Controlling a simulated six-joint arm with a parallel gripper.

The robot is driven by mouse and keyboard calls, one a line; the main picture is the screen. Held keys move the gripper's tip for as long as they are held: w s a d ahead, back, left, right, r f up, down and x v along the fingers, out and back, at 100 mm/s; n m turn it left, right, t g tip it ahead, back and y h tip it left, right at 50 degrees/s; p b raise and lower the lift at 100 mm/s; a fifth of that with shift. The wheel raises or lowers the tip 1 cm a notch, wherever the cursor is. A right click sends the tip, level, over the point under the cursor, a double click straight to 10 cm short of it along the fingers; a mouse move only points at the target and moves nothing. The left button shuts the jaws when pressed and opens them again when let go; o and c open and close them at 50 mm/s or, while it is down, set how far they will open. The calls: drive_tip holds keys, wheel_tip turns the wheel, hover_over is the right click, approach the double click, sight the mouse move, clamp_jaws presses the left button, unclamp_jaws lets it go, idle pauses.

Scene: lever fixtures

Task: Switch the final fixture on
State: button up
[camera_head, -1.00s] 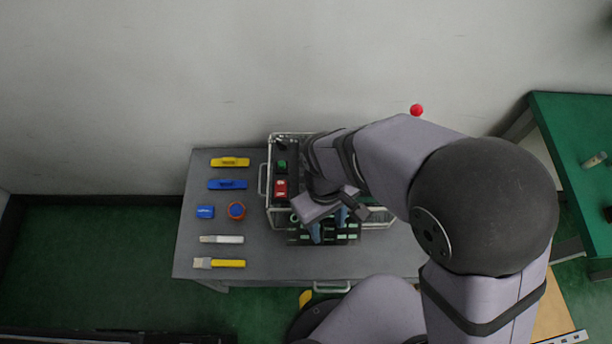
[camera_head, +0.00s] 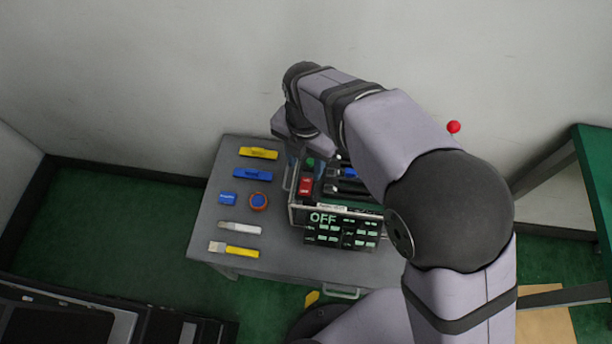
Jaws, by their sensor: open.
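The fixture is a clear-walled case (camera_head: 292,213) on the grey table. A red switch (camera_head: 305,186) and a green part (camera_head: 309,163) show near its left side. A dark panel (camera_head: 340,231) at its front reads "OFF" in large light letters at upper left, with several small green labels. My gripper (camera_head: 291,153) is above the back left corner of the case, pointing down, and is open and empty. Its fingertips are partly hidden, and I cannot tell whether they touch anything. My arm hides the back right of the case, including any lever there.
A red ball (camera_head: 454,127) shows by the wall. A green table (camera_head: 598,165) stands at right.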

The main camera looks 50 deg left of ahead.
sight(306, 184)
drive_tip(key=n, duration=0.4)
drive_tip(key=shift+d, duration=0.15)
drive_tip(key=shift+f+p, duration=0.65)
drive_tip(key=shift+f, duration=3.05)
drive_tip(key=c, duration=1.1)
